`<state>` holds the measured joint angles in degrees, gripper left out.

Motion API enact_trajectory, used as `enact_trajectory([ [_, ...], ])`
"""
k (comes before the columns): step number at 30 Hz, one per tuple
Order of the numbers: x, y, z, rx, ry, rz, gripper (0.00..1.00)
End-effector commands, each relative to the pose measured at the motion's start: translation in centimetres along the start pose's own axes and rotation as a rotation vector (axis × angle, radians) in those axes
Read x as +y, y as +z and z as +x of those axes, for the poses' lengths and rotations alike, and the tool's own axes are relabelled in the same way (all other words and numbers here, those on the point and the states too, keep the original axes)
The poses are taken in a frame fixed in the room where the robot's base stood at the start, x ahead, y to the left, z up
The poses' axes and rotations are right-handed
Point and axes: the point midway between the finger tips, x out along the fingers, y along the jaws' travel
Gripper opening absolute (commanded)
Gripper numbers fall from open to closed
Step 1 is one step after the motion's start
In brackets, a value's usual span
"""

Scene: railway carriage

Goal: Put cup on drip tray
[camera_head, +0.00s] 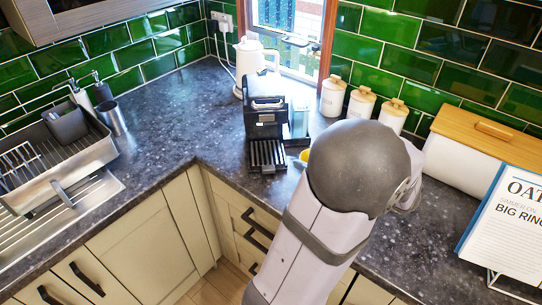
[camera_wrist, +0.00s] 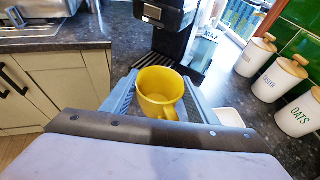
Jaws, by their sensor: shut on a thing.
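A yellow cup (camera_wrist: 160,92) stands upright between the two grey fingers of my gripper (camera_wrist: 160,82), which is shut on it. Its open rim faces up, and its inside looks empty. In the head view only a small part of the cup (camera_head: 304,156) shows, beside my arm, which hides most of the gripper. The slatted black drip tray (camera_head: 267,156) sticks out from the front of the black coffee machine (camera_head: 264,118). The cup is just right of the tray in the head view. I cannot tell the gap between them or the cup's height.
Three white canisters with wooden lids (camera_head: 361,103) stand right of the machine, and a white kettle (camera_head: 253,62) behind it. A white bread bin (camera_head: 476,150) and a recipe stand (camera_head: 508,225) are at the right. A dish rack (camera_head: 60,155) is at the left. Counter left of the machine is clear.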

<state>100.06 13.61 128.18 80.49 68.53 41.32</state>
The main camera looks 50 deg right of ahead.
Motion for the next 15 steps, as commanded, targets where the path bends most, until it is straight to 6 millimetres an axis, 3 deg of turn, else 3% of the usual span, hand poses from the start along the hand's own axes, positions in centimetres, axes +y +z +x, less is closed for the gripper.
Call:
enact_trajectory([
  [4,1.0,1.0,0.8,0.000,0.033,-0.012,0.26],
  [8,3.3,1.1,2.8,0.001,0.097,-0.030,0.26],
  [15,7.8,-0.5,6.9,0.001,0.227,-0.085,0.26],
])
